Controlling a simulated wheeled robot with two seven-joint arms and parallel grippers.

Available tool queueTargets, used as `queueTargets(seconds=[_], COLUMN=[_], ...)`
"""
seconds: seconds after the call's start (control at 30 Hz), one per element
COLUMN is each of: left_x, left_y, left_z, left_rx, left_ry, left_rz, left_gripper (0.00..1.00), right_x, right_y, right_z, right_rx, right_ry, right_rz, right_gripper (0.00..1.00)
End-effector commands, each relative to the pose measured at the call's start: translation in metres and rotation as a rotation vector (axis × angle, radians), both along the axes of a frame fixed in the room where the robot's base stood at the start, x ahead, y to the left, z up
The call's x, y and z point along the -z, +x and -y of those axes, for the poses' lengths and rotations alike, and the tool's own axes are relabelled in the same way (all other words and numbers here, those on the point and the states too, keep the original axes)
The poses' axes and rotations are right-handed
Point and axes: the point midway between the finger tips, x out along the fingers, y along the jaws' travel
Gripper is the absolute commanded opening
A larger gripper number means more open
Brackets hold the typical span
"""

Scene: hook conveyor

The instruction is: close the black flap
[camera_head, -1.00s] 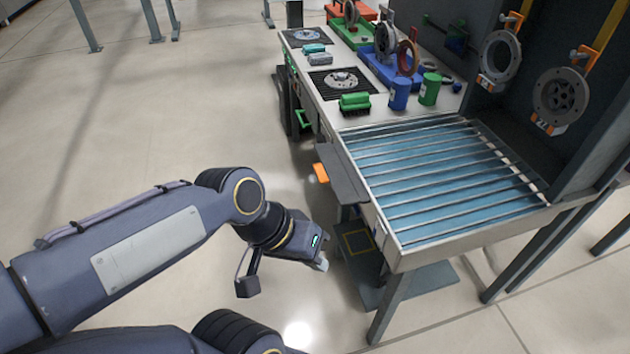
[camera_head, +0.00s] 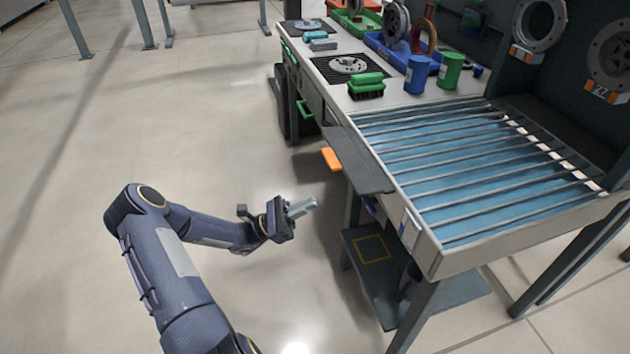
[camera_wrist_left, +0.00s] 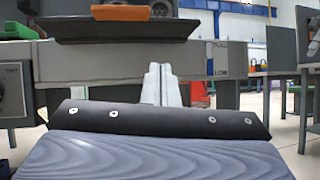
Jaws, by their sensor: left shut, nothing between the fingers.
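The black flap (camera_head: 358,161) is a flat dark panel sticking out level from the near-left side of the roller table. An orange handle (camera_head: 331,159) juts from its outer edge. In the left wrist view the flap (camera_wrist_left: 120,29) shows edge-on above and left of the fingers, with the orange handle (camera_wrist_left: 120,13) on top. My left gripper (camera_head: 308,207) is shut and empty, below and left of the flap in the head view, apart from it. Its fingers (camera_wrist_left: 160,84) point toward the table side in the wrist view. My right gripper is not seen.
The roller table (camera_head: 433,250) has blue-floored rollers. A lower shelf (camera_head: 385,262) sticks out beneath it. The floor left of the table is clear.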

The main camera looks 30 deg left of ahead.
Motion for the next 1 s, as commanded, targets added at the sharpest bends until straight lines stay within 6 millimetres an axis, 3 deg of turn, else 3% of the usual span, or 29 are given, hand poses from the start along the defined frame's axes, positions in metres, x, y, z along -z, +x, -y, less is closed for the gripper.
queueTargets(seconds=[0.03, 0.1, 0.27, 0.8, 1.0], left_x=[0.019, 0.03, 0.034, -0.031, -0.059], left_y=[0.0, -0.001, 0.0, 0.058, 0.058], left_z=[-0.015, -0.03, -0.04, 0.012, 0.011], left_rx=[-0.05, -0.098, -0.135, -0.13, -0.132], left_ry=[-0.065, -0.125, -0.174, -0.17, -0.168], left_rz=[-0.001, 0.002, 0.006, 0.006, 0.004], left_gripper=[0.0, 0.0, 0.0, 0.0, 0.0], right_x=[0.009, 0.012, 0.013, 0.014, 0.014], right_y=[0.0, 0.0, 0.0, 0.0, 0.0], right_z=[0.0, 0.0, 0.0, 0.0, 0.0], right_rx=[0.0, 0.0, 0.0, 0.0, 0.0], right_ry=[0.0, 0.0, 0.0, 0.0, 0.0], right_rz=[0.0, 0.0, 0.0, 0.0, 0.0], right_gripper=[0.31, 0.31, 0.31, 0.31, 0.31])
